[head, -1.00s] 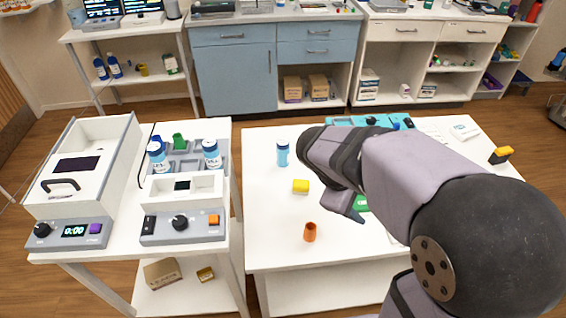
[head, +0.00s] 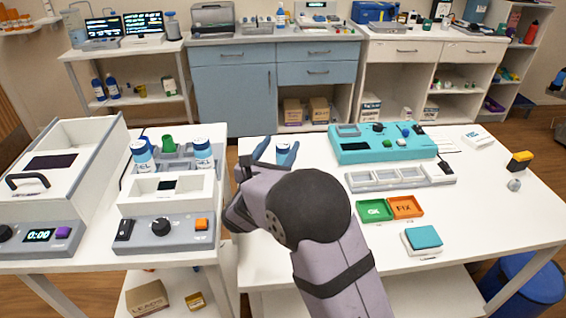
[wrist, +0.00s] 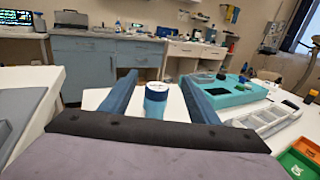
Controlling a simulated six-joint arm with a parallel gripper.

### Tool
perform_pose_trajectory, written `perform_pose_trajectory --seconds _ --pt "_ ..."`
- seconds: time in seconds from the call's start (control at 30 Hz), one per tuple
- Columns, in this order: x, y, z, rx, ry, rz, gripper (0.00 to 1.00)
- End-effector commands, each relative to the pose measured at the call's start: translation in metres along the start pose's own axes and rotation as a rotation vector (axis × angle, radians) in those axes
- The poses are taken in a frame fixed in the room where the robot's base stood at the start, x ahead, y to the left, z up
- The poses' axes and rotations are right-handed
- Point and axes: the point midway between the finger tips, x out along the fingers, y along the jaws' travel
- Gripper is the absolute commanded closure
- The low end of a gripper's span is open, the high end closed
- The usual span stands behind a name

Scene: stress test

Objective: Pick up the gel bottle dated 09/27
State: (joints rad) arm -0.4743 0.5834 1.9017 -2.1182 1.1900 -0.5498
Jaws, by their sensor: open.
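A blue bottle with a white cap (head: 286,150) stands upright on the white table, partly hidden behind my arm. In the wrist view this bottle (wrist: 156,102) shows between the two blue fingers of my gripper (wrist: 159,75), which is open, with gaps on both sides. Two similar blue, white-capped bottles stand in a grey rack on the left table: a left one (head: 142,155) and a right one (head: 203,153). Their labels seem to read "GEL". No date is readable on any bottle.
A teal device (head: 375,150), a grey compartment strip (head: 400,177), a green tray (head: 374,210) and an orange tray (head: 405,207) lie right of my arm. A teal-topped box (head: 422,240) is nearer. White machines crowd the left table. The right table's front right is clear.

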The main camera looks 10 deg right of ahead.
Motion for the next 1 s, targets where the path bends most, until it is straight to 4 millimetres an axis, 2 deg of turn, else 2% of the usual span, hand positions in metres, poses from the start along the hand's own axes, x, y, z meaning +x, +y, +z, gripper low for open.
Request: perform_pose_trajectory --seconds 0.03,0.1,0.3,0.47,0.7,1.0 --pt "0.000 0.000 -0.016 -0.005 0.004 -0.001 0.44" --pt "0.000 0.000 -0.030 -0.003 0.003 0.000 0.44" --pt "0.000 -0.001 -0.049 0.003 0.000 -0.002 0.44" --pt "0.001 -0.001 -0.052 0.005 0.000 -0.003 0.44" --pt "0.018 -0.001 -0.051 0.004 0.000 -0.004 0.44" --pt "0.029 0.000 -0.050 0.003 0.000 -0.003 0.44"
